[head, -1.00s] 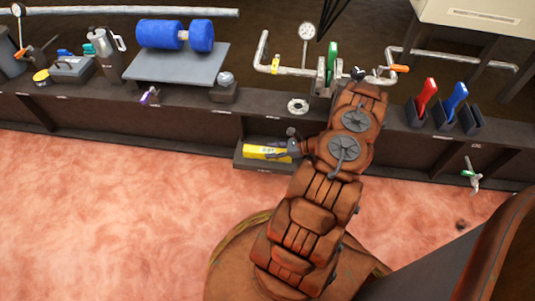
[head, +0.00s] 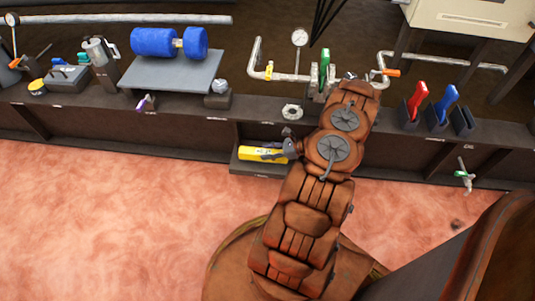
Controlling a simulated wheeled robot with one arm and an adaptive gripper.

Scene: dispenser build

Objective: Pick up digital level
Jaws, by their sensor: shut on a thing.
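The digital level (head: 256,153) is a yellow bar with a small pale display. It is at the low shelf tray (head: 243,167) below the bench, left of my arm in the head view. My gripper (head: 277,153) reaches in from the right and is shut on the level's right part. The fingers and the wrist hide the level's right end. I cannot tell whether the level still touches the tray.
The bench edge (head: 210,119) runs just above the level. A white ring-shaped part (head: 292,112) lies on it. A pipe with a gauge (head: 299,38) stands behind. A blue roller (head: 154,42) is at the left, and red (head: 417,100) and blue (head: 447,102) handled tools are in holders at the right.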

